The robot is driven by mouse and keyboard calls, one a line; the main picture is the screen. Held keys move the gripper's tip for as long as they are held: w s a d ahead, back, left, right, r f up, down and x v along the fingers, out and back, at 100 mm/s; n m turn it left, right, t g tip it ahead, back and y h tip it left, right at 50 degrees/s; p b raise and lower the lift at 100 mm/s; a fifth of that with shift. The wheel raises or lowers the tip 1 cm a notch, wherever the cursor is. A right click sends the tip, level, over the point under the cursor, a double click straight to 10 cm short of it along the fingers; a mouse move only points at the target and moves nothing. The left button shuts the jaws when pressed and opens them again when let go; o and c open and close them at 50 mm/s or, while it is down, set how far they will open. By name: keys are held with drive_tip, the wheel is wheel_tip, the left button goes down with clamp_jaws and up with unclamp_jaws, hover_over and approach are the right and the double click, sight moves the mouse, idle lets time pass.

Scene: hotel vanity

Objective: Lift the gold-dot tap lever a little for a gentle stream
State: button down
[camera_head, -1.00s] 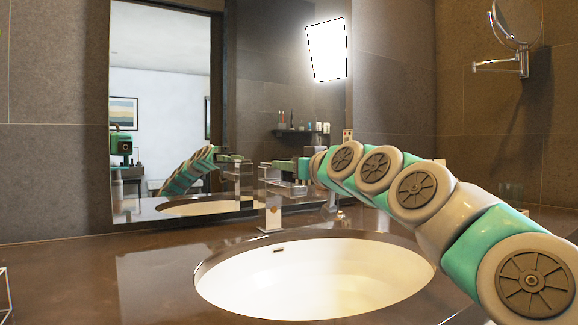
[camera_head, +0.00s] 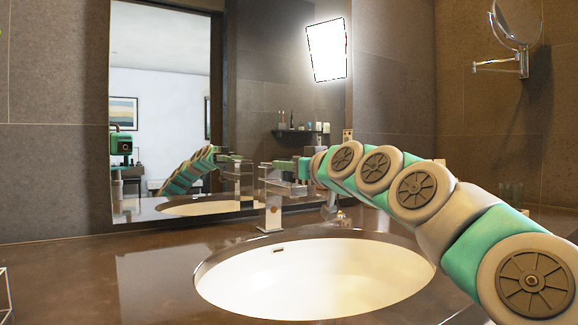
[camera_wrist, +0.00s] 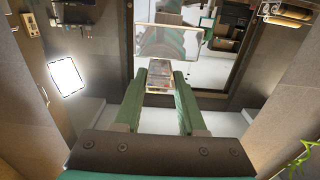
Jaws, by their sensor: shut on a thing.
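The chrome tap (camera_head: 272,213) stands behind the basin, with a small gold dot on its front. Its flat lever (camera_head: 274,169) is at the top, partly hidden by my gripper (camera_head: 284,172). In the wrist view, my gripper (camera_wrist: 164,84) has its two green fingers on either side of the lever end (camera_wrist: 159,69) and is shut on it. The lever's exact tilt is hard to tell. No water stream can be made out.
The white oval basin (camera_head: 315,280) is set in the brown counter (camera_head: 120,270). A large mirror (camera_head: 160,70) is close behind the tap. A metal fitting (camera_head: 331,207) shows under my arm. A round shaving mirror (camera_head: 518,22) is at upper right.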

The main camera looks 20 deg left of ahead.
idle(0.3)
drive_tip(key=shift+w+r+h+p, duration=0.1)
drive_tip(key=shift+r+h+p, duration=0.3)
drive_tip(key=shift+r+p, duration=0.5)
drive_tip(key=shift+r+g+p, duration=0.1)
drive_tip(key=shift+g+p, duration=0.3)
drive_tip(key=shift+p, duration=0.5)
drive_tip(key=shift+c, duration=2.4)
unclamp_jaws()
drive_tip(key=shift+f, duration=0.2)
drive_tip(key=b+v, duration=0.1)
drive_tip(key=v, duration=0.6)
drive_tip(key=shift+s+d+r, duration=0.2)
drive_tip(key=shift+s, duration=0.1)
